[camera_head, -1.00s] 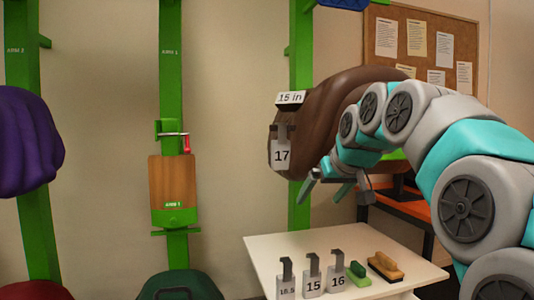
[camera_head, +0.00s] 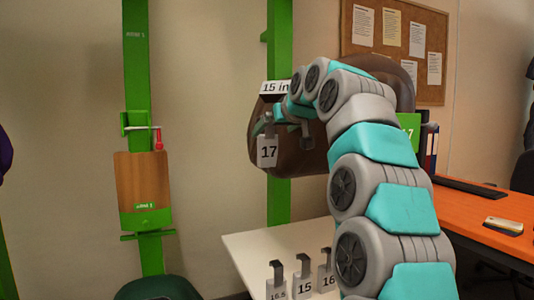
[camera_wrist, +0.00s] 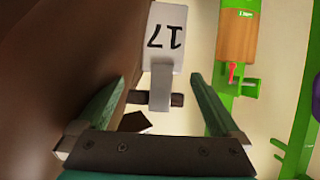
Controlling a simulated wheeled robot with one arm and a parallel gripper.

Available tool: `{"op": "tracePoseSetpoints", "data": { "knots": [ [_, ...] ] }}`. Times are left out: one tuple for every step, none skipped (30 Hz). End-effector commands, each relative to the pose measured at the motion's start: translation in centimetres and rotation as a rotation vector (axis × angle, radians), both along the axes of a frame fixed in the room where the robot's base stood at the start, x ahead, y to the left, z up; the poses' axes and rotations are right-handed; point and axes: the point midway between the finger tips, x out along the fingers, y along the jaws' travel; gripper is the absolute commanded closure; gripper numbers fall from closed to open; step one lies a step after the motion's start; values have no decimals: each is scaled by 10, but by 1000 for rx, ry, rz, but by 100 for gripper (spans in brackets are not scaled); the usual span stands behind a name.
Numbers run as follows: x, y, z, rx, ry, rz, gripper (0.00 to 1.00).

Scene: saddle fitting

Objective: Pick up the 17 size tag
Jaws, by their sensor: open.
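The 17 size tag (camera_head: 267,152) is a pale plate with a dark "17", hanging at the front of the brown saddle (camera_head: 375,88) below a "15 in" label (camera_head: 274,87). In the wrist view the tag (camera_wrist: 163,40) appears upside down, and its hook reaches down between my fingers. My gripper (camera_wrist: 157,100) is open, with one green finger on each side of the hook and a visible gap on both sides. In the head view my gripper (camera_head: 280,122) is at the tag's top, partly hidden by my arm.
A white table (camera_head: 250,243) below holds tags marked 16.5, 15 (camera_head: 304,276) and 16 (camera_head: 326,270). A green post (camera_head: 279,205) stands behind the saddle. An orange desk (camera_head: 470,215) is at the right. A wooden board (camera_head: 142,185) hangs on another green post at left.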

Motion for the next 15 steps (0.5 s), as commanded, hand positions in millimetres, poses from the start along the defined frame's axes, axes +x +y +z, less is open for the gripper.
{"op": "tracePoseSetpoints", "data": {
  "knots": [
    [6,4,-3,-1,3,1,0],
    [9,6,-5,-1,3,1,0],
    [15,9,-8,-1,3,1,0],
    [19,11,-10,-2,4,0,0],
    [22,12,-12,0,3,0,0],
    [26,13,-14,-1,2,0,0],
    [29,14,-15,-1,2,0,0],
    [31,15,-16,-1,2,0,0],
    [33,16,-17,-1,2,0,0],
    [33,16,-18,-1,2,0,0],
    [34,17,-19,0,1,0,0],
    [34,17,-19,0,1,0,0],
    [34,17,-19,0,1,0,0],
    [34,16,-19,0,1,0,0],
    [34,16,-19,0,1,0,0]
  ]
}}
